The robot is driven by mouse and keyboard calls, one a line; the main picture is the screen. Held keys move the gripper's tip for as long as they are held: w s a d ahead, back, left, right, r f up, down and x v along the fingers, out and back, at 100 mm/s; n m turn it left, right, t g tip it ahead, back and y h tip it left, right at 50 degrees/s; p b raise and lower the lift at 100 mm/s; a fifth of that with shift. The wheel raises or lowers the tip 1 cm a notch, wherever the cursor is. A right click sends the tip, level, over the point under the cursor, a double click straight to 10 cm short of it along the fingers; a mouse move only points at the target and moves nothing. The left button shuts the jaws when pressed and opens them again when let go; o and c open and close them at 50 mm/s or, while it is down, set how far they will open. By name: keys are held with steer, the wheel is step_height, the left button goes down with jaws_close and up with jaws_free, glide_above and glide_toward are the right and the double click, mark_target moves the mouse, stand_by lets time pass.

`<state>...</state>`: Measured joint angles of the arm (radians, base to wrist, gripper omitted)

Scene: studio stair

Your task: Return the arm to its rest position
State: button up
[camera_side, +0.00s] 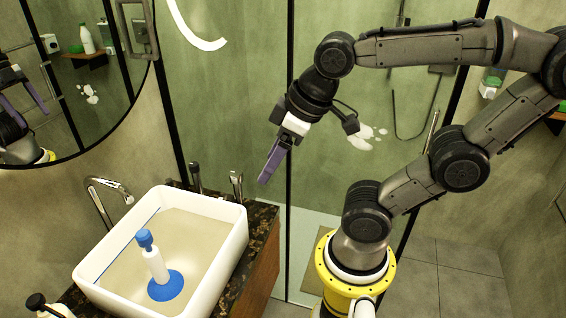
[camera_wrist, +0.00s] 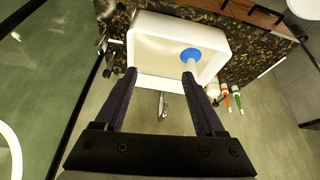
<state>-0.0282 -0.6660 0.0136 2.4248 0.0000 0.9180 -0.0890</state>
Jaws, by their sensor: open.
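My gripper (camera_side: 272,160) hangs in the air to the right of the sink, above the counter's edge, with its purple fingers pointing down. In the wrist view my gripper (camera_wrist: 157,95) shows its two dark fingers spread wide apart with nothing between them. The arm is raised and bent, coming in from the right side. The white basin (camera_side: 225,243) sits below and to the left, clear of the fingers. A white and blue object with a round blue base (camera_side: 165,286) stands in the basin, and its blue disc also shows in the wrist view (camera_wrist: 190,54).
A chrome faucet (camera_side: 101,197) stands behind the basin on the dark speckled counter (camera_side: 262,222). A round mirror (camera_side: 70,75) is on the left wall. A glass shower wall (camera_side: 225,110) stands behind my gripper. A dark-topped bottle (camera_side: 38,303) is at the front left.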

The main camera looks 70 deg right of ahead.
steer(key=shift+s+d+f+m, duration=0.15)
steer(key=shift+s+f+m, duration=0.15)
steer(key=shift+s, duration=0.2)
steer(key=shift+s+d+f+m, duration=0.1)
steer(key=shift+s+f+m, duration=0.1)
steer(key=shift+s+m, duration=0.25)
